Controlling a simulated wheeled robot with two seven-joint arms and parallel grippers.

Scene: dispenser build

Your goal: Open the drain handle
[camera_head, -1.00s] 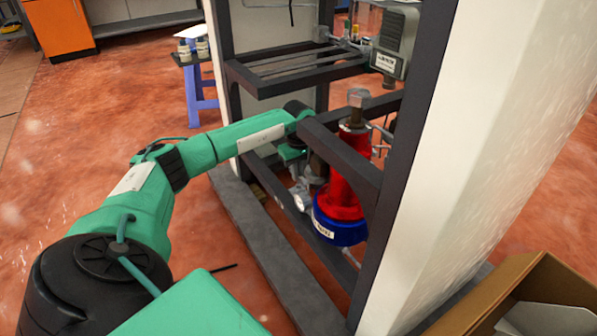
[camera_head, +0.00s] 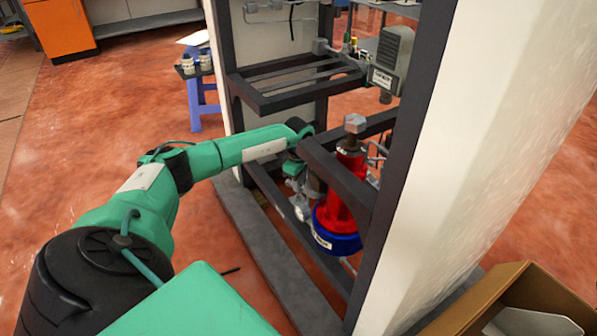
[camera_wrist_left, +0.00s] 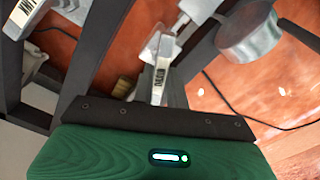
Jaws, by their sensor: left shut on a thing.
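My left arm reaches into the dark metal frame, and my left gripper (camera_head: 301,197) is low inside it, just left of the red cylinder with the blue base. In the left wrist view a pale, flat handle with a small dark-lettered label, seemingly the drain handle (camera_wrist_left: 160,76), runs down to the dark edge of my gripper. My left gripper is shut on it. The fingertips are hidden in the wrist view and too small to make out in the head view. My right gripper is not in view.
The red cylinder (camera_head: 342,205) stands close to my left gripper. A frame beam (camera_head: 338,178) crosses in front of it, and a white panel (camera_head: 470,170) stands to the right. A cardboard box (camera_head: 500,300) is at bottom right. Open floor (camera_head: 110,100) lies to the left.

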